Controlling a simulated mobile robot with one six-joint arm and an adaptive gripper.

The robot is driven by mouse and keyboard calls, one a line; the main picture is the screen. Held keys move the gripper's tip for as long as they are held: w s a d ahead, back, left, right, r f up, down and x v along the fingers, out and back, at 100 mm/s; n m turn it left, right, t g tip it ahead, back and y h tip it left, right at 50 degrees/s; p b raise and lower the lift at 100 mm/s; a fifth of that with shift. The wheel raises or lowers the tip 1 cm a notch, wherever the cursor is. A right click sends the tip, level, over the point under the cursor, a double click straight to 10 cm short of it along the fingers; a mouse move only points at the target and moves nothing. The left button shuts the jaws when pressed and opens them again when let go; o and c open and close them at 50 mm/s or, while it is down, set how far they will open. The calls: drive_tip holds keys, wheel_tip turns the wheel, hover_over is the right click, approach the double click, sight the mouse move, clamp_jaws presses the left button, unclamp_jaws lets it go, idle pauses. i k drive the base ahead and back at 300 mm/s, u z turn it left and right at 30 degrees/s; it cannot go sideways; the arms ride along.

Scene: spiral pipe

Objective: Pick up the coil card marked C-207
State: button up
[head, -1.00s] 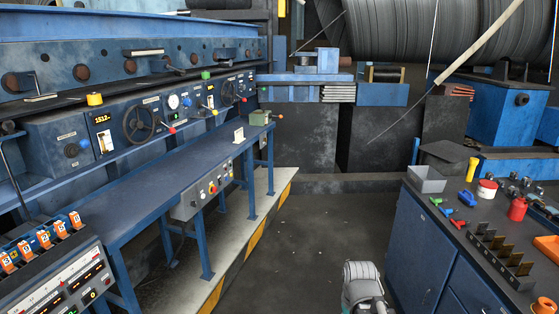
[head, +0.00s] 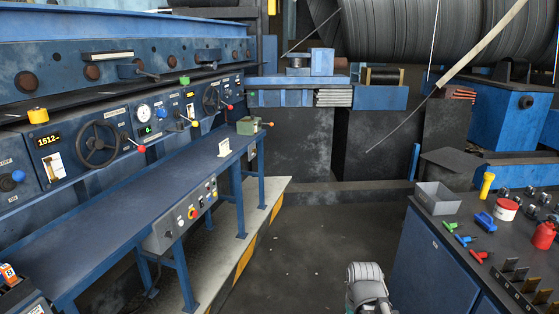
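A small pale card (head: 224,147) stands upright on the blue bench (head: 130,210), toward its far end and just in front of a green box-like device. Its marking is too small to read, so I cannot tell whether it says C-207. Another pale tag (head: 55,166) hangs on the blue control panel beside the number display, also unreadable. A grey rounded part of my arm shows at the bottom middle. My gripper's fingers are not in view.
The dark floor (head: 295,260) between the bench and the right-hand cabinet (head: 435,265) is open. The cabinet top holds a grey tray (head: 437,198), a red can (head: 543,234) and small tools. A control box (head: 185,215) hangs below the bench's front edge.

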sight(225, 146)
drive_tip(key=u, duration=0.05)
drive_tip(key=i, duration=2.3)
drive_tip(key=u, duration=0.2)
drive_tip(key=i, duration=1.3)
drive_tip(key=u, duration=0.15)
